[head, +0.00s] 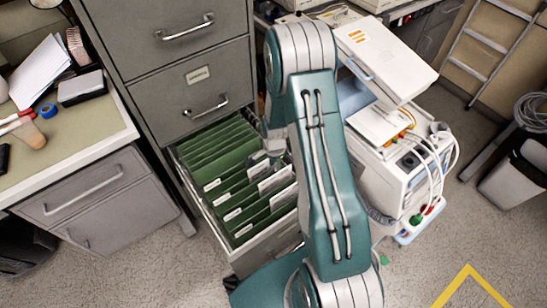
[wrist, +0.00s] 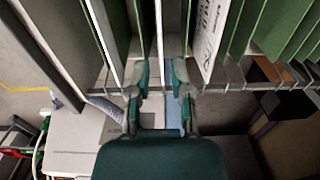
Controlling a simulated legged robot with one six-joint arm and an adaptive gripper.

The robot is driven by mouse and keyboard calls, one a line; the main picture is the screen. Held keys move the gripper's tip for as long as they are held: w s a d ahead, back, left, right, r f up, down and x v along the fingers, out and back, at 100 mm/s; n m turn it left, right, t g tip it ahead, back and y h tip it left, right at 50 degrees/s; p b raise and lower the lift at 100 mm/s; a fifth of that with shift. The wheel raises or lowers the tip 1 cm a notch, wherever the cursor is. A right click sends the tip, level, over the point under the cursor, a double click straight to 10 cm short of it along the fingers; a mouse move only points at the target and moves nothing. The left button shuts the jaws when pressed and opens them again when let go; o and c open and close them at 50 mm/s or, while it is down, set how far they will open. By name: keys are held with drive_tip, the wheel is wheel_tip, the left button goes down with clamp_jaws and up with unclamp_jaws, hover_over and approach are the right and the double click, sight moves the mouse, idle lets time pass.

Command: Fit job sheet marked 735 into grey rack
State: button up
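Several white sheets stand among green hanging folders in the open drawer (head: 262,243) of a grey filing cabinet. One white sheet (head: 283,195) shows in the head view. No number 735 can be read, so I cannot tell which is the job sheet. My gripper (wrist: 160,75) is over the drawer, partly hidden behind my arm in the head view. Its fingers are apart, with a thin white edge (wrist: 159,30) between them and no clear contact. A sheet with dark print (wrist: 210,35) stands just right of the fingers. No separate grey rack can be made out.
A desk (head: 80,140) with papers and small items stands at left. A white medical cart (head: 400,170) with cables stands right of my arm. A ladder (head: 485,45) and a grey bin (head: 515,175) are at far right.

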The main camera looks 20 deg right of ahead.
sight(276, 174)
drive_tip(key=f, duration=0.6)
drive_tip(key=shift+d, duration=0.3)
drive_tip(key=shift+a+f, duration=0.1)
drive_tip(key=shift+a, duration=0.05)
clamp_jaws()
wheel_tip(276, 174, up, 10)
idle(0.9)
